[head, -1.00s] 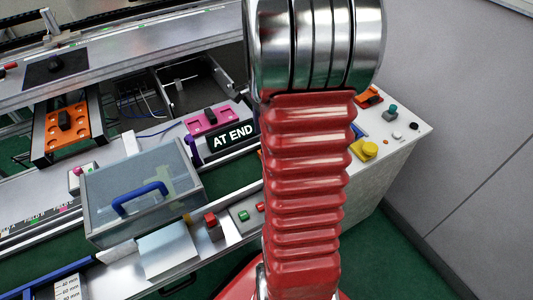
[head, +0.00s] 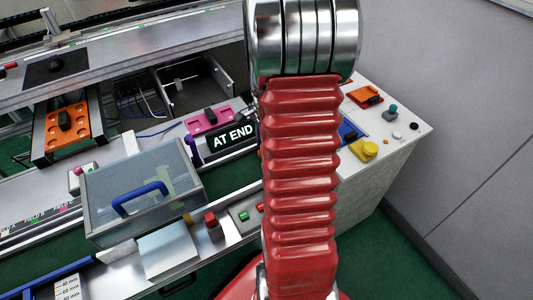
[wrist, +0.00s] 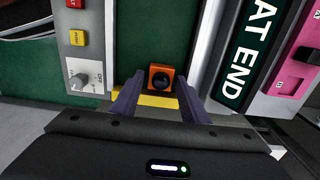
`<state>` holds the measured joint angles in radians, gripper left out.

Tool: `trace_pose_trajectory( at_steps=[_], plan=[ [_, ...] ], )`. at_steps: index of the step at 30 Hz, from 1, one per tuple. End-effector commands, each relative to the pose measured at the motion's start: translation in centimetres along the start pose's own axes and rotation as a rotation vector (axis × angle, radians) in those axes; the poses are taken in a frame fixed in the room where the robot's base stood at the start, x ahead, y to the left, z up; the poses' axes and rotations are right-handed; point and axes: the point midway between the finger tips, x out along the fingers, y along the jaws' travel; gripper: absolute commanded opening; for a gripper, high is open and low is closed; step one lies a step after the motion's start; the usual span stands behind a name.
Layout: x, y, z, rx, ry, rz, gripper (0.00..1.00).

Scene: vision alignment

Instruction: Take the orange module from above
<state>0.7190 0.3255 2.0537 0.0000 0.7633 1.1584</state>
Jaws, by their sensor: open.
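The orange module (wrist: 161,77) is a small orange block with a round black knob on top. It shows in the wrist view over a dark green strip, between the AT END sign and a grey control panel. My gripper (wrist: 161,88) is open, with one purple finger on each side of the module in the picture. I cannot tell how high the fingertips are above it, and no contact is visible. In the head view my red arm hides the gripper and most of that area.
The AT END sign (head: 233,137) and a pink plate (head: 209,118) stand left of my arm. A clear box with a blue handle (head: 140,198) is further left. A grey panel with a knob and buttons (wrist: 84,50) lies close to the left finger.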

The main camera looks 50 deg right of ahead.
Motion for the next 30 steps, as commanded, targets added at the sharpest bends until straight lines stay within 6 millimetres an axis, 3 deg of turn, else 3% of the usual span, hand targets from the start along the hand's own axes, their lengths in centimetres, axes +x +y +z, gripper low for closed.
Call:
trace_pose_trajectory(
  at_steps=[4,20,30],
  plan=[
    [0.92,0.01,0.02,0.0,0.0,0.0,0.41],
    [0.89,-0.01,-0.02,0.001,0.0,-0.001,0.4],
    [0.88,0.0,-0.03,0.001,0.0,-0.001,0.16]
  ],
)
